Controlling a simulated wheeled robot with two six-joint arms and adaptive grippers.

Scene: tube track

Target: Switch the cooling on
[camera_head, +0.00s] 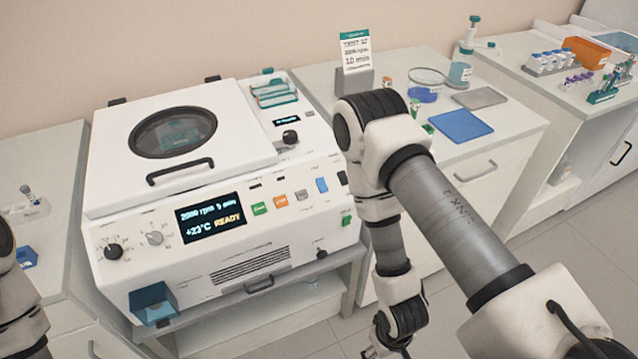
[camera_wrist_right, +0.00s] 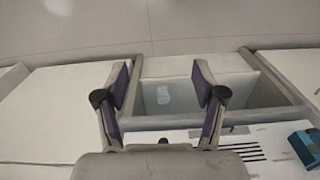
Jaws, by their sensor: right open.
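The white centrifuge (camera_head: 215,175) stands in the head view with its lid shut. Its display (camera_head: 211,217) reads 2000 rpm, +23°C and READY. Right of the display are a green button (camera_head: 260,209), an orange button (camera_head: 281,201) and a grey button (camera_head: 301,196). Further right are a blue rocker switch (camera_head: 321,185) and a green switch (camera_head: 346,220); their labels are too small to read. My right gripper (camera_wrist_right: 160,95) is open and empty in the wrist view, near the lower front of the centrifuge. My left gripper is out of view.
Two knobs (camera_head: 113,251) (camera_head: 155,238) and a blue box (camera_head: 153,303) are on the panel's left. My right arm crosses in front of the right bench, which holds a blue mat (camera_head: 460,125) and a sign (camera_head: 355,52). Open floor lies in front.

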